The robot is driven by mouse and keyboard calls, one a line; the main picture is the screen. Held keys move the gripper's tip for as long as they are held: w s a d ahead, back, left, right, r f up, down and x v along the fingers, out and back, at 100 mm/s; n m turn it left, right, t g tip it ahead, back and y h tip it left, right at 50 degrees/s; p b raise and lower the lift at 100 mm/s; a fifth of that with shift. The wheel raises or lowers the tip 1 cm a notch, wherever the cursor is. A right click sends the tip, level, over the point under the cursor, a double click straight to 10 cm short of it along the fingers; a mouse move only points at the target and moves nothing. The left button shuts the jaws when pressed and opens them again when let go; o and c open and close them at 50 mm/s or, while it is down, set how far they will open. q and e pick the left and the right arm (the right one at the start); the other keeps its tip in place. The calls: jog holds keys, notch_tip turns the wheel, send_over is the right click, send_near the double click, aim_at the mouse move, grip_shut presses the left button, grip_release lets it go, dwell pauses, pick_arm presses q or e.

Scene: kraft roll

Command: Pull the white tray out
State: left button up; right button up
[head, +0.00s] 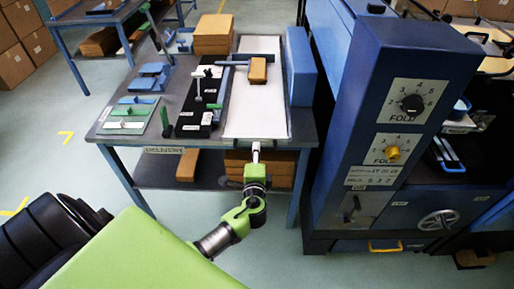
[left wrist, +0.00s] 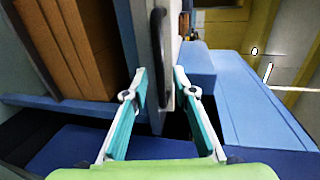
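The white tray (head: 262,116) is a long pale slab lying along the right part of the table top in the head view. Its near end is at the table's front edge. A brown block (head: 258,70) and a greyish-blue bar lie on its far half. My left gripper (head: 256,149) is at that near end. In the left wrist view, a black bar handle (left wrist: 161,50) stands on a pale panel. The fingers of my left gripper (left wrist: 160,76) are open on either side of the handle, with small gaps. My right gripper is not in view.
The table (head: 130,138) also holds a black tray (head: 203,100) of tools, green and blue pieces, and a brown stack (head: 214,35). A blue block (head: 299,66) borders the white tray's right side. A large blue machine (head: 395,130) stands close on the right. Floor in front is clear.

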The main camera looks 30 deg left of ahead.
pick_arm(q)
jog(key=shift+x, duration=1.5)
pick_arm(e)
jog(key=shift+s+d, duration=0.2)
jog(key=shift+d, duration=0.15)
pick_arm(q)
grip_shut()
jog(key=shift+f, duration=0.1)
